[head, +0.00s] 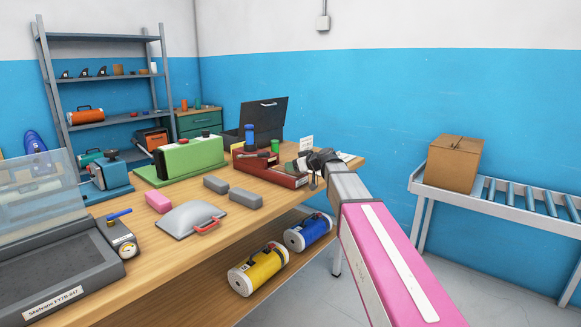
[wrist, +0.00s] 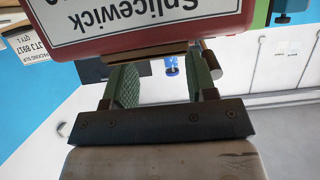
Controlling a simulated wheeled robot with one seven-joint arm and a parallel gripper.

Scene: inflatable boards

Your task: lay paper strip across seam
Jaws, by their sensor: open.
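My gripper (head: 318,162) is at the far right end of the workbench, beside a red tray (head: 284,178). In the wrist view my gripper (wrist: 162,80) has its two green-padded fingers apart, with no object clearly held between them. The red tray's wall, with an upside-down "Splicewick" label (wrist: 140,18), fills the top of that view, close to the fingertips. A brown bar (wrist: 145,53) crosses by the fingertips; I cannot tell what it belongs to. I cannot make out a paper strip or a seam for certain. My arm hides part of the bench end.
The wooden bench (head: 262,216) holds a green machine (head: 190,158), grey blocks (head: 245,198), a grey pad with red handle (head: 190,219) and a lidded dark station (head: 60,277). Yellow (head: 258,270) and blue (head: 308,234) cylinders lie below. A conveyor (head: 500,200) carries a carton (head: 454,165).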

